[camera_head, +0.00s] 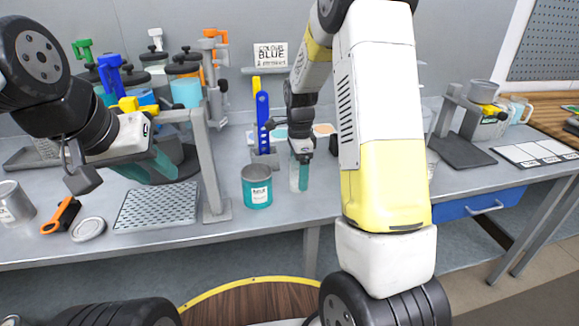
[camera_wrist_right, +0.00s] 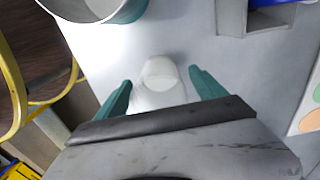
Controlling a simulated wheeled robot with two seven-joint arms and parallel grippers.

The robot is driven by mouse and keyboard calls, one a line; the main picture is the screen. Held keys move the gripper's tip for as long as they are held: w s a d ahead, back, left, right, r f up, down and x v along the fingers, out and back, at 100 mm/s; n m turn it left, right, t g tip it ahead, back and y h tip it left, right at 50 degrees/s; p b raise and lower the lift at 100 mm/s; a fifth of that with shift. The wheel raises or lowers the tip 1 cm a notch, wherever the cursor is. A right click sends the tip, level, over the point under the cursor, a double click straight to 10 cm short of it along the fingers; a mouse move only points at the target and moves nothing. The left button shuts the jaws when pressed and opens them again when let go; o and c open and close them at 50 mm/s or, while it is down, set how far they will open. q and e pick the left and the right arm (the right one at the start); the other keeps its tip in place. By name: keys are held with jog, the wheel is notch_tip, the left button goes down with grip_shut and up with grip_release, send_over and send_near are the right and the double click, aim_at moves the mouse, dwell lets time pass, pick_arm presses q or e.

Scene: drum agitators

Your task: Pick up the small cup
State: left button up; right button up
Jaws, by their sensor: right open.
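A small whitish, translucent cup (camera_wrist_right: 160,85) stands on the table between the two teal fingers of my right gripper (camera_wrist_right: 160,90) in the right wrist view. The fingers are apart, one on each side, with a visible gap to the cup. In the head view my right gripper (camera_head: 301,172) points down at the table, and the pale cup (camera_head: 294,178) is partly hidden behind a finger. My left gripper (camera_head: 153,167) hangs at the left, above the perforated tray's far side; its teal fingers show, but their opening is unclear.
A perforated tray (camera_head: 157,207), a lid (camera_head: 88,229) and an orange-handled tool (camera_head: 61,215) lie left. The table's front edge is close.

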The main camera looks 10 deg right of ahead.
jog(key=c, duration=1.5)
jog(key=shift+r, duration=0.1)
